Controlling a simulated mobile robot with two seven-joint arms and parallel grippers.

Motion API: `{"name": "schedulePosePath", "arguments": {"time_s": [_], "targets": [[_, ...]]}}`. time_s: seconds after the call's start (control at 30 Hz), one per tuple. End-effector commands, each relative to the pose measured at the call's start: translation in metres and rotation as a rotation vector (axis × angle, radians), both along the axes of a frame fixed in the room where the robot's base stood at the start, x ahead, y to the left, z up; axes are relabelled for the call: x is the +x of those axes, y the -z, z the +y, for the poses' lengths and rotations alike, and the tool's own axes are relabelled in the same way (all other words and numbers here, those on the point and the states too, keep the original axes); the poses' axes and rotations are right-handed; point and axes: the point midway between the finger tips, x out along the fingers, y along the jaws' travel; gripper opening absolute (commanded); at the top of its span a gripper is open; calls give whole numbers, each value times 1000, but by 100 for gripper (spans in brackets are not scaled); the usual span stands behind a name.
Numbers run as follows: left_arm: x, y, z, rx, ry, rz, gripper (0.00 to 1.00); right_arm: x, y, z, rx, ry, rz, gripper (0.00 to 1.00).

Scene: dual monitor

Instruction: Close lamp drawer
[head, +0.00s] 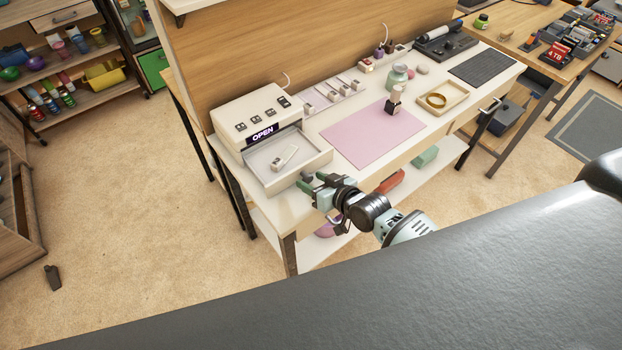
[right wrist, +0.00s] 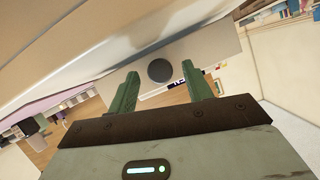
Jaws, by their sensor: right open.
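The lamp drawer (head: 316,166) is a cream tray pulled out from the front of a cream unit (head: 255,112) with a lit OPEN sign, at the left end of the workbench. A small pale item (head: 284,157) lies in it. My right gripper (head: 313,184) is at the drawer's front right corner, its green fingers open and empty. In the right wrist view, a dark round knob (right wrist: 160,70) shows between and beyond the two fingers; it seems to be on the drawer front. Whether the fingers touch the drawer, I cannot tell. My left gripper is not in view.
A pink mat (head: 370,136), a small bottle (head: 393,103) and a wooden tray (head: 454,98) are on the bench right of the drawer. A lower shelf (head: 440,172) holds a red item (head: 390,182).

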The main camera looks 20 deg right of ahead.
Motion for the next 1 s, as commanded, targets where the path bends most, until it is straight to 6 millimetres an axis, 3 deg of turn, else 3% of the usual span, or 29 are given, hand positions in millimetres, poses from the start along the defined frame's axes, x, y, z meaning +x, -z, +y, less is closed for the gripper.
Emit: {"name": "schedulePosePath", "arguments": {"time_s": [0.43,0.8,1.0], "targets": [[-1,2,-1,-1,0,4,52,9,4,5,0,0,-1,50],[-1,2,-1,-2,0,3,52,9,4,4,0,0,-1,2],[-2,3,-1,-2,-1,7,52,10,4,5,0,0,0,0]]}}
